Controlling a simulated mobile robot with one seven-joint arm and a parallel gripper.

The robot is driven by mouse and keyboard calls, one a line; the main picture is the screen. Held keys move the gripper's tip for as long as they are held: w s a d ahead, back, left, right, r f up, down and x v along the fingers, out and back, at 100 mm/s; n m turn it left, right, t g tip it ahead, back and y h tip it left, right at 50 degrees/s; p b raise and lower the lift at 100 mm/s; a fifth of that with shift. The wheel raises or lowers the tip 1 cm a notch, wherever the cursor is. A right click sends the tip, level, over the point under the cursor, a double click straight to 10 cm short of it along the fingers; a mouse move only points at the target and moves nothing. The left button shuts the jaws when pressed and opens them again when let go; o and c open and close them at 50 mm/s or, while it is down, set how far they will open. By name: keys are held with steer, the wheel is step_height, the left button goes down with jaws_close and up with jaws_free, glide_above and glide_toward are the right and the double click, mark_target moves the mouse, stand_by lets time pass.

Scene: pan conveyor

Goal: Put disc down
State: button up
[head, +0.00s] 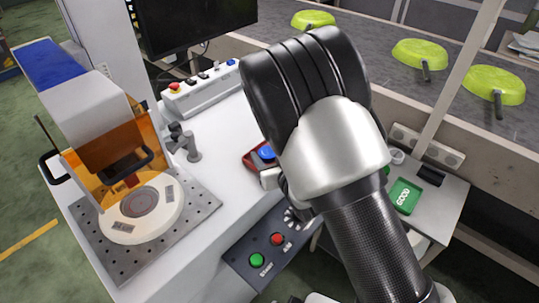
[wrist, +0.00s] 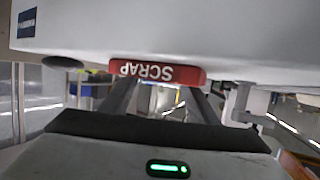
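A blue disc (head: 266,152) shows at the red scrap tray (head: 250,161) on the white worktop, just left of my arm in the head view. The tray's red front with upside-down SCRAP lettering (wrist: 158,72) also shows in the wrist view. My gripper (wrist: 160,92) reaches to this tray, its two dark fingers apart. In the head view my arm covers most of the gripper. I cannot tell whether the fingers touch the disc.
A green GOOD tray (head: 404,195) lies right of my arm. A machine with an orange guard (head: 115,150) and round fixture (head: 140,210) stands left. A small black and grey post (head: 185,143) and a button box (head: 200,92) stand behind. Green pans (head: 420,53) sit on the conveyor.

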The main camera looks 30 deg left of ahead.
steer(key=shift+o, duration=0.2)
steer(key=shift+r, duration=0.1)
steer(key=shift+r+p, duration=0.2)
steer(key=shift+p, duration=0.1)
steer(key=v, duration=1.2)
steer(key=w+d+r+m+h, duration=0.3)
steer(key=d+r, duration=0.3)
steer(key=d, duration=0.3)
steer(key=w+d+r+m+h, duration=0.35)
steer(key=d+r, duration=0.25)
steer(key=d, duration=0.4)
steer(key=s+d+r+m+g+h, duration=0.1)
steer(key=s+d+r+g, duration=0.1)
steer(key=s+d+r, duration=0.2)
steer(key=s+d+r+m+g+h, duration=0.1)
steer(key=s+d+r+g+h, duration=0.1)
steer(key=s+d+r, duration=0.3)
steer(key=s+d+p, duration=0.1)
steer(key=s+d, duration=0.3)
steer(key=s, duration=0.5)
steer(key=shift+s+d+m, duration=0.35)
steer(key=shift+s+d, duration=0.05)
